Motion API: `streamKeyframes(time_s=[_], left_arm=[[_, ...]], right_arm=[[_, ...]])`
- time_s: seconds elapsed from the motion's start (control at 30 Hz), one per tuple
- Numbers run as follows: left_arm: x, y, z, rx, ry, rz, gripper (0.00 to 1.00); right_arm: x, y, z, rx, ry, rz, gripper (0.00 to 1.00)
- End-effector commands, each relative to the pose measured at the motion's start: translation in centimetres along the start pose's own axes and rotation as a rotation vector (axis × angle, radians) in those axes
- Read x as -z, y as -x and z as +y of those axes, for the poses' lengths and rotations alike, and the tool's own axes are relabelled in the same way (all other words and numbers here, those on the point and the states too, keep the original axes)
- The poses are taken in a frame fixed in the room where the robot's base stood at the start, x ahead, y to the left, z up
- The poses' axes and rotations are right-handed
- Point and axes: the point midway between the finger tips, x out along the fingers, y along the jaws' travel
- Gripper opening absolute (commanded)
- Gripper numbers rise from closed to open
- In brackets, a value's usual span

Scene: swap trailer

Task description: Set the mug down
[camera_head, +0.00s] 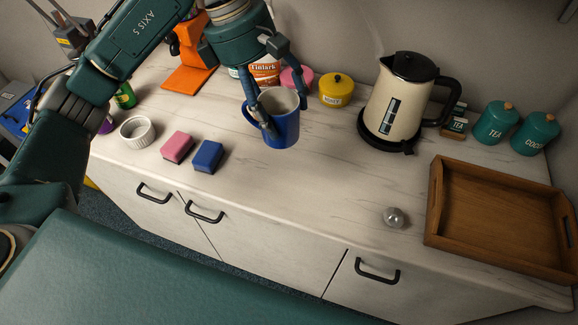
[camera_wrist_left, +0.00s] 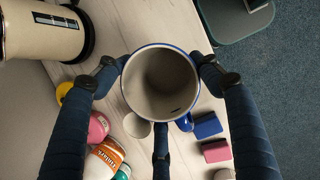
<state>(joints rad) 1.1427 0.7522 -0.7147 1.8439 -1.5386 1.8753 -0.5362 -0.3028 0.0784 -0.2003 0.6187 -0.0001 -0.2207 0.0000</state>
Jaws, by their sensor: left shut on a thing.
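The blue mug (camera_head: 284,128), pale inside with a blue rim, hangs upright in my left gripper (camera_head: 281,103) over the middle of the counter. The fingers are shut on it from both sides near the rim. In the left wrist view I look down into the empty-looking mug (camera_wrist_left: 160,84), with the left gripper's fingers (camera_wrist_left: 158,68) around it and part of its blue handle showing at lower right. I cannot tell for certain whether its base touches the counter (camera_head: 310,185). My right gripper is not in view.
A kettle (camera_head: 398,103) stands to the right, a wooden tray (camera_head: 437,205) and a shiny ball (camera_head: 394,217) further right. Blue (camera_head: 208,156) and pink (camera_head: 177,146) sponges and a white ramekin (camera_head: 138,132) lie left. Pink and yellow pots (camera_head: 336,91) stand behind. Counter in front is clear.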

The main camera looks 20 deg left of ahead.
Motion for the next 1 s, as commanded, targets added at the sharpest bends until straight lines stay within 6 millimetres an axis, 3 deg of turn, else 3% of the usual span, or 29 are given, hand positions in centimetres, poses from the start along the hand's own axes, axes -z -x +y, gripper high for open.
streamKeyframes(time_s=[0.3,0.57,0.67,1.0], left_arm=[[-1.7,2.8,3.0,-0.197,0.515,-0.014,0.29],[-1.9,3.4,3.7,-0.255,0.683,-0.02,0.29],[-1.3,1.8,3.7,-0.255,0.694,-0.018,0.29],[1.9,-6.6,3.6,-0.251,0.694,-0.016,0.29]], right_arm=[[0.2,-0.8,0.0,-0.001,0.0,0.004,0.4],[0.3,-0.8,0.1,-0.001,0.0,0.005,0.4],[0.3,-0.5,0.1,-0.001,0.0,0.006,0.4],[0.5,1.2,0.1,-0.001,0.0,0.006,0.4]])
